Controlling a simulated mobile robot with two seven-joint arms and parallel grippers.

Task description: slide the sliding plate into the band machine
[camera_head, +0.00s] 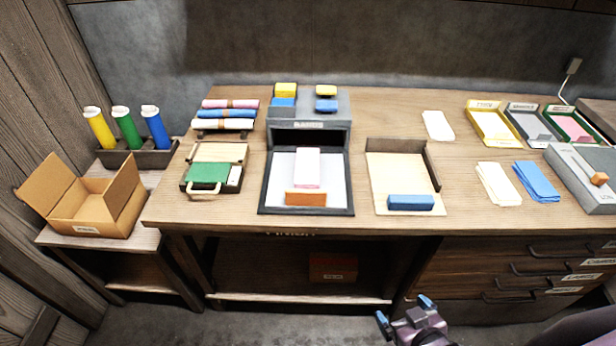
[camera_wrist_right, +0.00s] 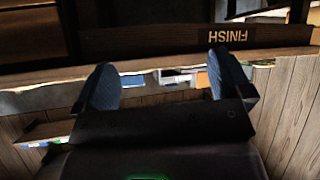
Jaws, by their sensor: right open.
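The band machine (camera_head: 337,108) is a grey box with a dark front opening, at the back middle of the table. What looks like the sliding plate (camera_head: 333,180) is a pale sheet in a dark frame, out in front of that opening. A pale pink-edged piece (camera_head: 306,167) lies on it, with an orange-brown block (camera_head: 306,198) at its front end. My right gripper (camera_head: 404,311) is open and empty, low in front of the table and apart from the plate. Its blue fingers also show spread in the right wrist view (camera_wrist_right: 163,78). My left gripper is out of view.
A board (camera_head: 385,170) with dark raised edges and a blue block (camera_head: 410,202) lies right of the plate. A green-topped case (camera_head: 208,175) stands left. Drawers with protruding handles (camera_head: 540,250) are below the table's right side. Bare tabletop (camera_head: 450,155) lies further right.

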